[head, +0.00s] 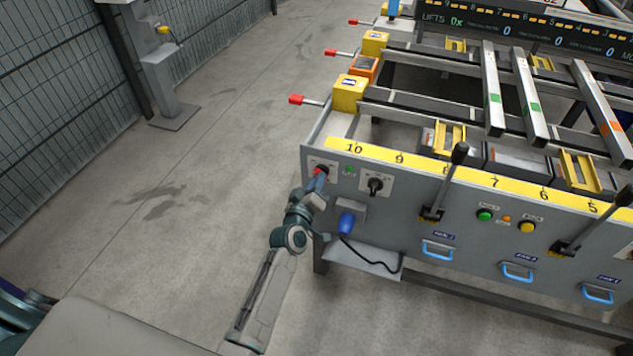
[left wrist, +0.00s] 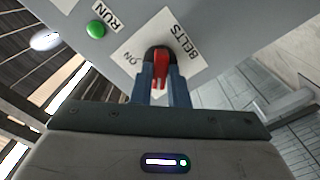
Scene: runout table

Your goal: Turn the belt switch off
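The belt switch is a red handle (left wrist: 162,68) on a black base, on a white plate marked BELTS and ON in the left wrist view. In the head view its red part (head: 321,170) shows at the left end of the grey panel, mostly hidden by my gripper. My left gripper (left wrist: 163,82) has its two blue fingers closely on either side of the red handle and appears shut on it. In the head view my left gripper (head: 318,183) reaches up to the panel. OFF lettering is not visible. My right gripper is not in view.
A green RUN lamp (left wrist: 95,29) is beside the switch plate. A black rotary switch (head: 375,186) is to its right. A blue plug-like part (head: 347,222) with a black cable hangs below. Levers and buttons line the panel further right. The floor (head: 190,190) to the left is clear.

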